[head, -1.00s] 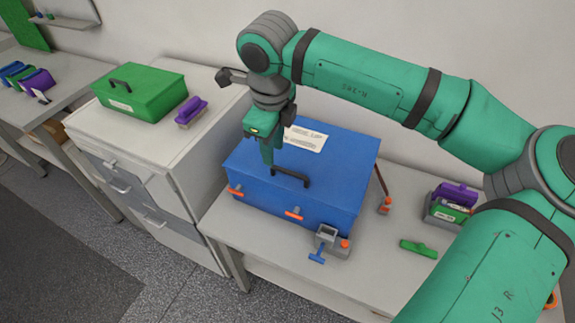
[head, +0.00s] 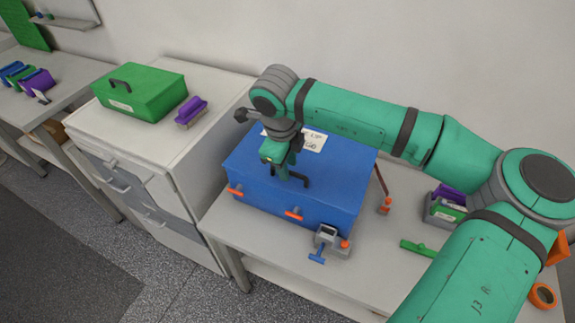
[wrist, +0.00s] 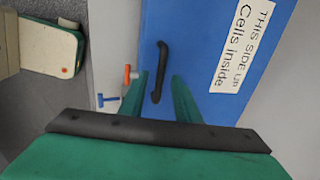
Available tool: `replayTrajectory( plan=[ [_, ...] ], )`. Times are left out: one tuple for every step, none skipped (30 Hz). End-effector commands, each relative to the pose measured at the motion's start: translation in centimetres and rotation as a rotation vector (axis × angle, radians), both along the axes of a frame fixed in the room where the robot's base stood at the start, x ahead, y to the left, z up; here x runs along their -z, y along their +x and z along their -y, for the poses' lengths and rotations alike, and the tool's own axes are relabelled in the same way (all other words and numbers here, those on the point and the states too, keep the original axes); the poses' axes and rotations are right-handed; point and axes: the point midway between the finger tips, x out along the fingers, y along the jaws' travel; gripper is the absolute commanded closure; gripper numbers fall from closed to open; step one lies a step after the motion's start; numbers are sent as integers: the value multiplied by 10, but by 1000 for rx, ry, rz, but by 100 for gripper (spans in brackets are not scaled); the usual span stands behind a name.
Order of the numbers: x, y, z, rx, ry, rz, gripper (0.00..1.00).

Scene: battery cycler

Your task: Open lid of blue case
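The blue case (head: 330,170) stands on the grey bench with its lid down. A black handle (head: 290,178) is on its lid, and orange latches (head: 293,214) are on its front side. My gripper (head: 285,175) points down at the lid, by the handle. In the wrist view its two green fingers (wrist: 160,88) are apart, with the black handle (wrist: 158,72) showing between and beyond them. I cannot tell whether the fingertips reach down around the handle. A label reading "THIS SIDE UP Cells inside" (wrist: 243,45) is on the lid.
A small grey device with a blue handle (head: 328,242) sits before the case. A dark red rod (head: 382,185) leans at its right side. A green piece (head: 418,248) and a bin of purple and green items (head: 447,208) lie further right. A green case (head: 140,92) stands on the left cabinet.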

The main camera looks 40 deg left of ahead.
Motion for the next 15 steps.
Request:
replayTrajectory(
  plan=[
    [3,0,0,0,0,-1,70],
    [3,0,0,0,0,-1,70],
    [4,1,0,0,0,-1,70],
    [5,1,0,0,0,-1,70],
    [5,1,0,0,0,-1,70],
    [5,1,0,0,0,0,70],
    [5,1,0,0,0,0,70],
    [5,1,0,0,0,0,70],
    [5,1,0,0,0,0,70],
    [5,1,0,0,0,0,70],
    [5,1,0,0,0,0,73],
    [5,1,0,0,0,0,82],
    [5,1,0,0,0,0,90],
    [4,1,0,0,0,0,97],
    [4,1,0,0,0,0,100]
  ],
)
